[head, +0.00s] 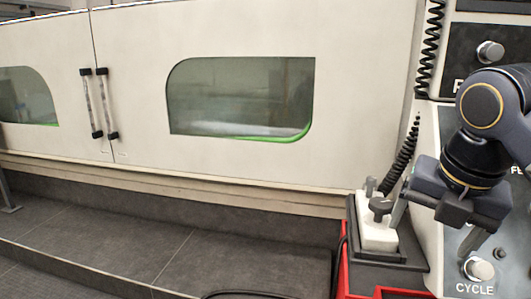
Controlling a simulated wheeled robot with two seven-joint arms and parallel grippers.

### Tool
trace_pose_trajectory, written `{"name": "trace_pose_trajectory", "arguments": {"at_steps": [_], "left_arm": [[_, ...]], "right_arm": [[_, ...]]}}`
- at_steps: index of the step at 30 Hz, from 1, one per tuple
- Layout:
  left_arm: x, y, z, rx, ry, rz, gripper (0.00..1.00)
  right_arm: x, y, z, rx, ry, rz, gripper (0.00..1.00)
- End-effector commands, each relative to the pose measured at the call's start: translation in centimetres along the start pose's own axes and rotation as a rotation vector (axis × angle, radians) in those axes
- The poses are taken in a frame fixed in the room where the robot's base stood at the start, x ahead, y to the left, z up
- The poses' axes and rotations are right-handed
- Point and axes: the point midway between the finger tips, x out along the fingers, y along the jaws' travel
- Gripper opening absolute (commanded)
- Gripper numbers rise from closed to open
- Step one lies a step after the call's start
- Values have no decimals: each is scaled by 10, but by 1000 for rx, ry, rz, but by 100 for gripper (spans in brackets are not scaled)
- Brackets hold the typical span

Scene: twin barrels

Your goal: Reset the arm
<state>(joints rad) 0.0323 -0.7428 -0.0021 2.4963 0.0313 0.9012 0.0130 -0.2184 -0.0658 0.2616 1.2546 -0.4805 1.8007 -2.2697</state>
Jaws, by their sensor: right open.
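My right arm (478,130) comes in from the right edge, dark with yellow rings. My right gripper (430,241) points down at the lower right, open, with its two fingers spread apart and nothing seen between them. Its left finger overlaps the edge of a white block with a black knob (379,236) in the picture; I cannot tell whether they touch. Its right finger hangs just above the CYCLE knob (480,270), in front of the control panel (450,277). My left gripper is not in view.
A large pale machine with closed doors (240,150), black-ended handles (106,105) and a green-edged window (240,97) fills the back. A coiled black cable (403,157) runs beside the panel. A red stand (360,285) is at the bottom right.

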Motion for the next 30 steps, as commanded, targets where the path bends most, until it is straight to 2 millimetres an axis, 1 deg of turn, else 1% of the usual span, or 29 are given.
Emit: {"name": "trace_pose_trajectory", "arguments": {"at_steps": [5,8,11,12,14,15,21,24,25,27,30], "left_arm": [[0,0,0,0,0,0,36],[0,0,0,0,0,0,36],[0,0,0,0,0,0,36],[0,0,0,0,0,0,36],[0,0,0,0,0,0,36],[0,0,0,0,0,0,36],[0,0,0,0,0,0,36],[0,0,0,0,0,0,36],[0,0,0,0,0,0,36],[0,0,0,0,0,0,36],[0,0,0,0,0,0,36]], "right_arm": [[23,-12,-15,274,12,27,83],[40,-20,-28,484,29,50,83],[64,-32,-47,778,66,79,83],[76,-38,-57,922,88,90,83],[95,-45,-73,1152,129,108,83],[108,-50,-84,1309,161,116,83],[167,-68,-143,2074,355,120,83],[189,-72,-166,2371,449,99,83],[194,-73,-172,2442,474,93,83],[203,-74,-182,2574,520,78,83],[210,-74,-190,2680,558,63,83]]}}
